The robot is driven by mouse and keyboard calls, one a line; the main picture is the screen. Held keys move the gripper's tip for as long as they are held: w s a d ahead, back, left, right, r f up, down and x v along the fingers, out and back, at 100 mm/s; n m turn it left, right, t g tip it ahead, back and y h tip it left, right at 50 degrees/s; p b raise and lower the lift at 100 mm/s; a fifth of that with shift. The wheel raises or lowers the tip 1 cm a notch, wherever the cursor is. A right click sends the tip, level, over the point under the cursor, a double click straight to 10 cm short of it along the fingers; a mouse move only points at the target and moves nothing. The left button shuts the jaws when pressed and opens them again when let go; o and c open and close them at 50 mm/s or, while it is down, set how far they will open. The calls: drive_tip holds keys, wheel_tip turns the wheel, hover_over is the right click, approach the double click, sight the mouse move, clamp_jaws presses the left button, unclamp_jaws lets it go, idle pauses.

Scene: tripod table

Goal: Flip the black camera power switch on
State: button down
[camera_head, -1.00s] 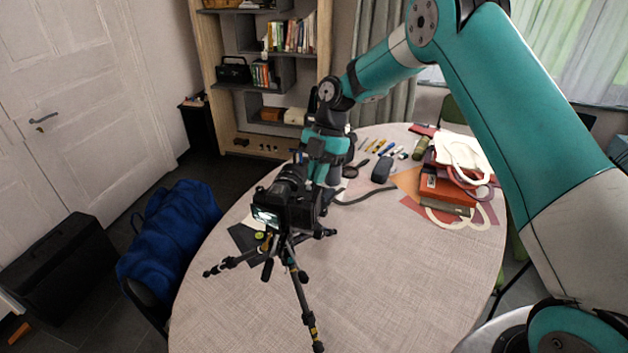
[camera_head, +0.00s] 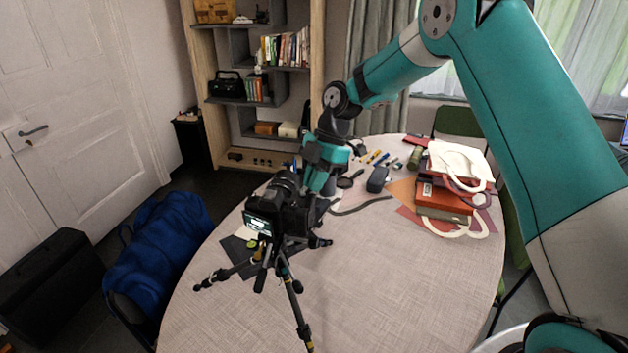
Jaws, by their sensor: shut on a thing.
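The black camera (camera_head: 291,216) stands on a small black tripod (camera_head: 287,287) on the round table, its lit screen (camera_head: 259,223) facing me. My gripper (camera_head: 316,194) is at the camera's right side, touching or very close to it, and shut on part of it. The fingertips are mostly hidden behind the camera body. The power switch is too small to make out, so its position cannot be told.
The round table (camera_head: 390,290) has free room in front and to the right. A dark case (camera_head: 377,180), a magnifier (camera_head: 350,180) and pens lie behind. A blue bag (camera_head: 160,250) is left of the table.

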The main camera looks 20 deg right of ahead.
drive_tip(key=c, duration=1.3)
unclamp_jaws()
drive_tip(key=p+v, duration=0.4)
drive_tip(key=v, duration=1.3)
drive_tip(key=shift+d+r, duration=0.15)
drive_tip(key=shift+r, duration=0.05)
